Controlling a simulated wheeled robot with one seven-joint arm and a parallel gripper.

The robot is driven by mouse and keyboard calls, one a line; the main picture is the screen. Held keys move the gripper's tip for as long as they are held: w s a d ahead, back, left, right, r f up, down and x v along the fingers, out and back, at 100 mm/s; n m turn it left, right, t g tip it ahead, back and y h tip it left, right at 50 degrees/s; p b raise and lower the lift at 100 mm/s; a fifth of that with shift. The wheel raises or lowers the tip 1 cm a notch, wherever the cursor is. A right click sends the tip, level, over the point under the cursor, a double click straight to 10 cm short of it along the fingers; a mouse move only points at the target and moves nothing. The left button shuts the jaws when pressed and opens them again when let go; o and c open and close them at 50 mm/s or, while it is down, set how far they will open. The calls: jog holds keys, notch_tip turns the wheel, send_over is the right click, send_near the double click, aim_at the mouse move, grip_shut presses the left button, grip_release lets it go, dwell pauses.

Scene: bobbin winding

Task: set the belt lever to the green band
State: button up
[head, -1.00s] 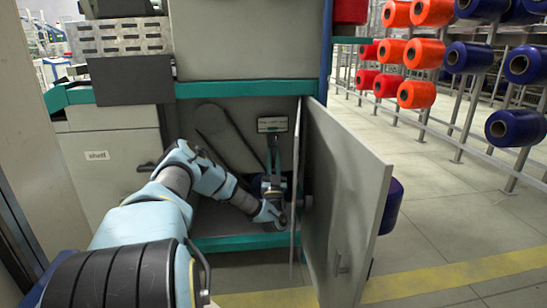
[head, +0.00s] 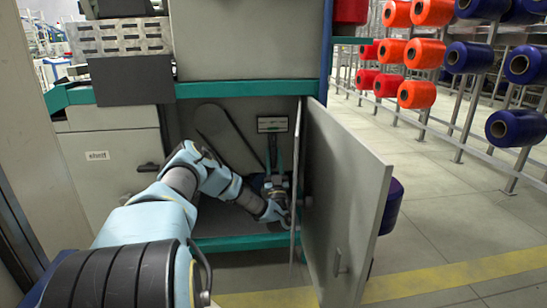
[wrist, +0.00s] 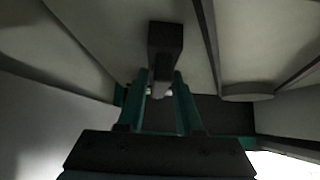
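My gripper (head: 274,160) is inside the open cabinet bay, pointing up below a small framed plate (head: 272,124) on the back wall. In the wrist view my gripper's two teal fingers (wrist: 162,78) stand apart. A dark block-like bar (wrist: 165,42), probably the belt lever's handle, shows at and between the fingertips. I cannot tell whether the fingers press on it or only stand around it. No green band can be made out on the plate or elsewhere in the bay; its markings are too small to read.
The open cabinet door (head: 345,195) stands close to the right of my gripper. A teal sill (head: 240,242) crosses the bay's lower front. A dark slanted belt guard (head: 225,135) is on the back wall at left. Orange and blue bobbins (head: 470,57) hang on racks at right.

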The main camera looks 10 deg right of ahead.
jog(key=shift+o, duration=1)
jog(key=p+v, duration=0.2)
jog(key=v, duration=0.8)
jog(key=shift+s+f+p, duration=0.25)
jog(key=shift+p, duration=0.15)
